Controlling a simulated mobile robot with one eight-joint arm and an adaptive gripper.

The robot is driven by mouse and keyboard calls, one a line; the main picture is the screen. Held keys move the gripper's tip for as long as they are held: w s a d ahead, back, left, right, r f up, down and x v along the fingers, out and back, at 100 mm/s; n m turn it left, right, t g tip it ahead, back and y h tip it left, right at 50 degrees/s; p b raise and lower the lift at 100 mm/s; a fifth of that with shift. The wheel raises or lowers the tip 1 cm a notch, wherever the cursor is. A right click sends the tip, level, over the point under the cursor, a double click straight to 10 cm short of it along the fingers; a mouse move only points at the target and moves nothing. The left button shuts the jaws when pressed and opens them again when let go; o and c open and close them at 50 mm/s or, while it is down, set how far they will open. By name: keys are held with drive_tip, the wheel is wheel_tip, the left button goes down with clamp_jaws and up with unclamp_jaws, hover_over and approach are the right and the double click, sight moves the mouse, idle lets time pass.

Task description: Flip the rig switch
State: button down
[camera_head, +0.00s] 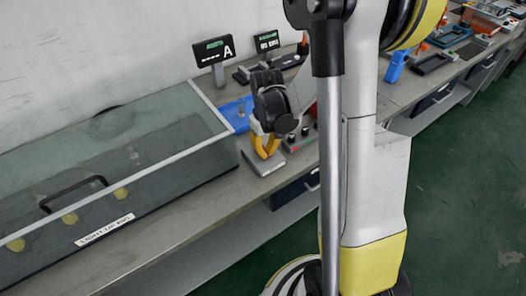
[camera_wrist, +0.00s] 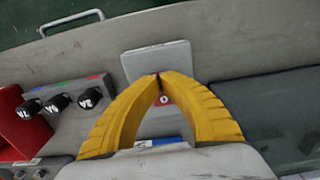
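The light-up rig, a long dark box with a clear lid (camera_head: 60,150) and a "LIGHT UP RIG" label (camera_head: 104,230), lies on the bench at the left. A small grey plate (camera_head: 262,167) is beside its right end. It also shows in the wrist view (camera_wrist: 150,62), and I take it to be the rig switch's base. A small red and white round mark (camera_wrist: 165,99) shows between my fingers. My gripper (camera_head: 266,154) is over the plate, its yellow fingertips (camera_wrist: 158,76) together with nothing seen between them. Contact with the plate cannot be told.
Several black knobs (camera_wrist: 57,103) and a red block (camera_wrist: 22,125) are left of my gripper in the wrist view. The bench front (camera_head: 185,212) is clear.

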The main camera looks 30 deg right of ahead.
drive_tip(key=shift+f, duration=0.15)
drive_tip(key=shift+r+p, duration=2.45)
drive_tip(key=shift+r, duration=1.1)
drive_tip(key=s+a+r+t, duration=0.3)
drive_tip(key=s+a+r, duration=0.2)
drive_tip(key=r, duration=0.3)
drive_tip(key=s+a+r+t, duration=0.4)
drive_tip(key=s+a+r, duration=0.1)
drive_tip(key=a+r, duration=0.3)
drive_tip(key=shift+s+a+r, duration=0.25)
drive_tip(key=shift+s+r, duration=0.15)
drive_tip(key=shift+r, duration=0.05)
drive_tip(key=shift+a, duration=0.1)
